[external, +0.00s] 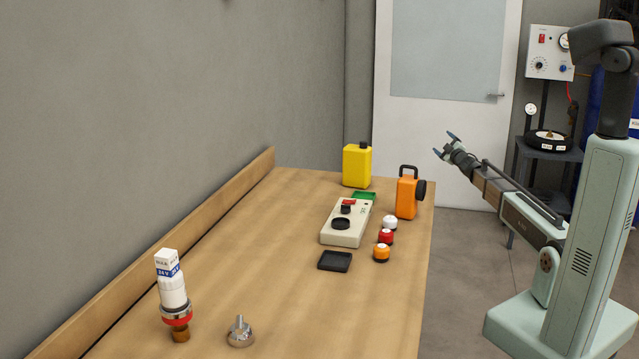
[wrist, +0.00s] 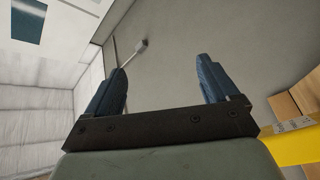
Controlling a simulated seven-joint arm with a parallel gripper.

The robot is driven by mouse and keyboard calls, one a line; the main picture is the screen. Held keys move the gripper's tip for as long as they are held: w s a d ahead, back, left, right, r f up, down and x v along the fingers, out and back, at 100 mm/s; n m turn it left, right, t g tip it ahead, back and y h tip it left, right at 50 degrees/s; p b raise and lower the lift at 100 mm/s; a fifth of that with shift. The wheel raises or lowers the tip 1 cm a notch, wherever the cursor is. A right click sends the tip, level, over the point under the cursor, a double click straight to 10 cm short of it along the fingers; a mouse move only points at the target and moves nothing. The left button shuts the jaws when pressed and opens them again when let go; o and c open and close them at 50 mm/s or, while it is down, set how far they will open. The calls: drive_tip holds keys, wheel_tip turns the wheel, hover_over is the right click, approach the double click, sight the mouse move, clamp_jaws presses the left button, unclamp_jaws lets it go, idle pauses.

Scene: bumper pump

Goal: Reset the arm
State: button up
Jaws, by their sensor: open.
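My gripper (external: 447,146) is raised in the air to the right of the table's far end, in front of the white door. Its two blue fingers are spread apart with nothing between them, as the wrist view (wrist: 163,88) also shows. My arm reaches up and to the left from its pale green base at the right. The gripper touches nothing.
The wooden table (external: 220,265) holds a beige pump unit (external: 345,235), a yellow canister (external: 356,166), an orange lantern-like item (external: 407,197), a black pad (external: 335,261), several small colored knobs, a white-capped cylinder (external: 172,290) and a metal piece (external: 240,332). A grey wall borders the left.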

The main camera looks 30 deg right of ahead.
drive_tip(key=s+d+f+m+g+h, duration=0.1)
drive_tip(key=s+d+f+g, duration=0.15)
drive_tip(key=f, duration=0.45)
drive_tip(key=s+d+f+m+g+h, duration=0.1)
drive_tip(key=s+d+f+m+g, duration=0.15)
drive_tip(key=f, duration=0.55)
drive_tip(key=s+a+f+m+g+y, duration=0.1)
drive_tip(key=s+a+f+g, duration=0.3)
drive_tip(key=f, duration=0.6)
drive_tip(key=s+a+f+m+g, duration=0.1)
drive_tip(key=s+a+f, duration=0.1)
drive_tip(key=s+f, duration=0.55)
drive_tip(key=s+a+f+m+g+y, duration=0.15)
drive_tip(key=s+a+f, duration=0.25)
drive_tip(key=f, duration=0.7)
drive_tip(key=s+a+f+g+y, duration=0.1)
drive_tip(key=s+a+f+g, duration=0.3)
drive_tip(key=s+a+f, duration=0.5)
drive_tip(key=s+a+f+g+y, duration=0.1)
drive_tip(key=s+a+f+g, duration=0.3)
drive_tip(key=s+a+f, duration=0.5)
drive_tip(key=s+a+g+y, duration=0.1)
drive_tip(key=s+a+g, duration=0.2)
drive_tip(key=s, duration=0.9)
drive_tip(key=s+a+r+m+g+y, duration=0.1)
drive_tip(key=s+a+g, duration=0.2)
drive_tip(key=s, duration=0.9)
drive_tip(key=a, duration=0.3)
drive_tip(key=shift+s+r, duration=0.25)
drive_tip(key=shift+s, duration=0.1)
